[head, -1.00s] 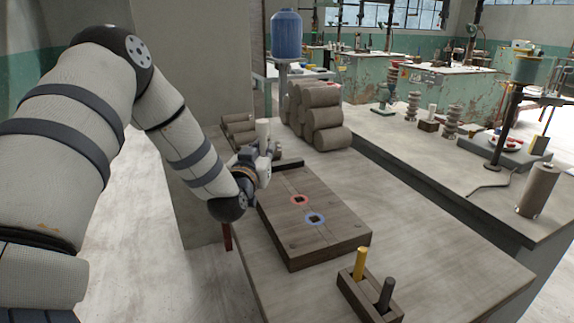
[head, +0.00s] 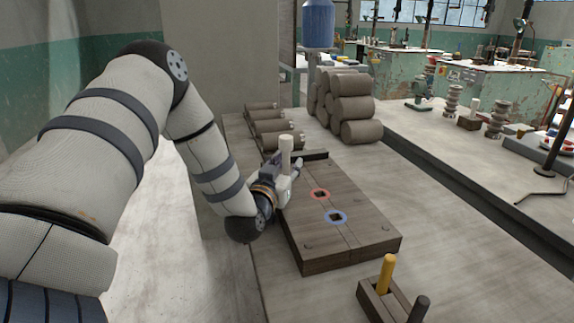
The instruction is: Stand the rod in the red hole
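The pale rod (head: 286,148) is upright in my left gripper (head: 288,180), which appears shut around its lower part. Its lower end is hidden by the fingers. The gripper is at the left edge of the dark wooden block (head: 340,241), left of and beyond the red-ringed hole (head: 319,194). The red hole looks empty. A blue-ringed hole (head: 336,217) is nearer the front of the block and also looks empty. My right gripper is not in view.
A small wooden holder (head: 371,300) with a yellow rod (head: 387,271) and a dark rod (head: 419,309) stands in front of the block. Several clay rolls (head: 351,108) are stacked behind it. The table right of the block is clear.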

